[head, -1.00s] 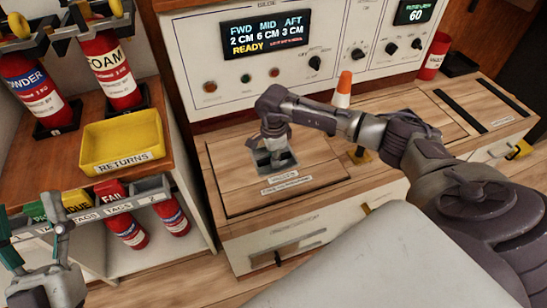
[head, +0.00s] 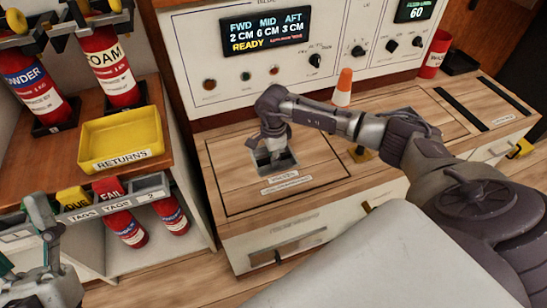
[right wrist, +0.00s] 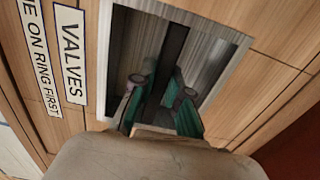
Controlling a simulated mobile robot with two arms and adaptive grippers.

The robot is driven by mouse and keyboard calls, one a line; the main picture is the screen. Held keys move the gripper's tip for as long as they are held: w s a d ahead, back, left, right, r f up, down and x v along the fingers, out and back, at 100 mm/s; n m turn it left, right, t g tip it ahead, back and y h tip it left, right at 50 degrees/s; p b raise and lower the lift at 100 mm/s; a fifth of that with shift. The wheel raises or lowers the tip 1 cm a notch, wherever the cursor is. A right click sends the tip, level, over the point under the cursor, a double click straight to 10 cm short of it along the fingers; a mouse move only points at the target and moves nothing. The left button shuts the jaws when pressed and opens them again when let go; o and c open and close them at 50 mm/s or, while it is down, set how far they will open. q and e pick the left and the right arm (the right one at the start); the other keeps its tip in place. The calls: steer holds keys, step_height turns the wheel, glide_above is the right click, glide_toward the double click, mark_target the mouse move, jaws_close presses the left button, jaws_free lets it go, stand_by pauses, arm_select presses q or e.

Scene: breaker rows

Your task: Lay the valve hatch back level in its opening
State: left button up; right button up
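The valve hatch (head: 235,175) is a wooden panel with a dark outline in the counter top. It looks level with the wood around it. A metal-framed square recess (head: 290,163) is set in it, beside a VALVES label that shows large in the right wrist view (right wrist: 72,55). My right gripper (head: 273,150) points down at this recess. In the right wrist view its teal fingertips (right wrist: 163,97) stand apart, over or inside the recess, with a dark strip between them. No grip on anything shows. My left gripper (head: 42,225) is at the lower left, its fingertips unclear.
An orange and white cone (head: 343,88) stands behind my right arm. A control panel (head: 290,60) rises at the back. A yellow returns tray (head: 122,137), tag holders and red extinguishers (head: 102,62) are at the left. A red cup (head: 433,55) stands at the far right.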

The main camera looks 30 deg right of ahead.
steer(key=o, duration=0.4)
steer(key=shift+r, duration=0.1)
steer(key=shift+o, duration=0.2)
steer(key=shift+s, duration=0.1)
step_height(320, 180, up, 12)
stand_by(0.7)
